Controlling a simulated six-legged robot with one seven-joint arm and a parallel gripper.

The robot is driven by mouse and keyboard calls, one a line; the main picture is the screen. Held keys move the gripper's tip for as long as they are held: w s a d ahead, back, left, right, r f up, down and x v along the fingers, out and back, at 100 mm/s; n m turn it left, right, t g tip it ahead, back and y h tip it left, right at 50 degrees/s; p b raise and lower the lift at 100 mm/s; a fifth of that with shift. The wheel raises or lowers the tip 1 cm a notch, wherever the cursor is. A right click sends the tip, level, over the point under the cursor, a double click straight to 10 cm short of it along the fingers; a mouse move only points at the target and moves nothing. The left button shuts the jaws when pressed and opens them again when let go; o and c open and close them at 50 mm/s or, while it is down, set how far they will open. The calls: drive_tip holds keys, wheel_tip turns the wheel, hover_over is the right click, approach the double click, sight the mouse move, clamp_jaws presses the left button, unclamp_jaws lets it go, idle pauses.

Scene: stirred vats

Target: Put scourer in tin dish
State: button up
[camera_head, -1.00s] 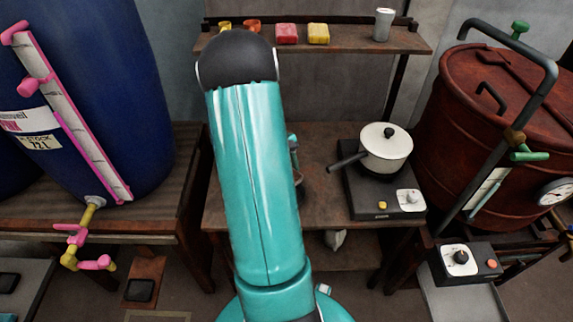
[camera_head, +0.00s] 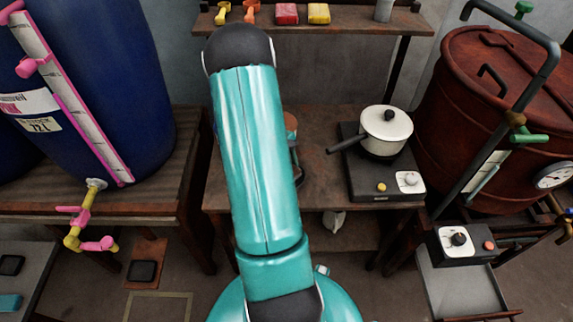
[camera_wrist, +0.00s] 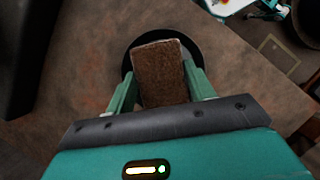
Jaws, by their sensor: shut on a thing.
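In the wrist view, my gripper (camera_wrist: 157,90) is shut on a brown, rough, block-shaped scourer (camera_wrist: 160,72), with a green finger on each side. Behind the scourer is a dark round dish (camera_wrist: 129,64), which I take to be the tin dish. Its rim shows around the scourer's far end and sides. The scourer overlaps the dish in this view; I cannot tell how high it is above it or whether they touch. In the head view, my arm covers my gripper and most of that part of the table.
In the head view, the brown table (camera_head: 318,180) carries a black hotplate (camera_head: 376,187) with a white pot (camera_head: 386,127) at right. A shelf (camera_head: 350,27) with sponges and scoops runs behind. A blue barrel (camera_head: 110,90) stands left, a rusty red vat (camera_head: 470,80) right.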

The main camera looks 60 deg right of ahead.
drive_tip(key=o, duration=1.2)
drive_tip(key=shift+r, duration=3.5)
